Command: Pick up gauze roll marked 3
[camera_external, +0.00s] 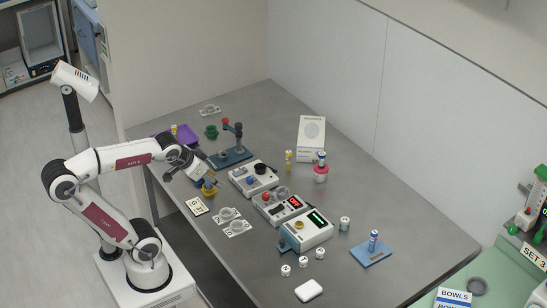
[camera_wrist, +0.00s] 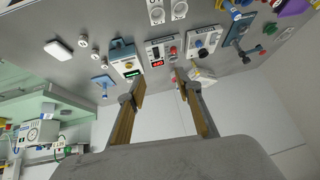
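Several small white cylinders that look like gauze rolls stand near the front of the grey table: a left one (camera_external: 286,270), a middle one (camera_external: 303,261) and a right one (camera_external: 320,253). Dark marks show on their tops, but I cannot read which is 3. The small rolls (camera_wrist: 95,53) also show at the upper left of the wrist view. My gripper (camera_external: 206,180) is above the table's left part, far from the rolls. In the wrist view its fingers (camera_wrist: 160,82) are apart, with nothing between them.
Control boxes (camera_external: 306,230) stand between my gripper and the rolls. Table around the rolls is fairly clear.

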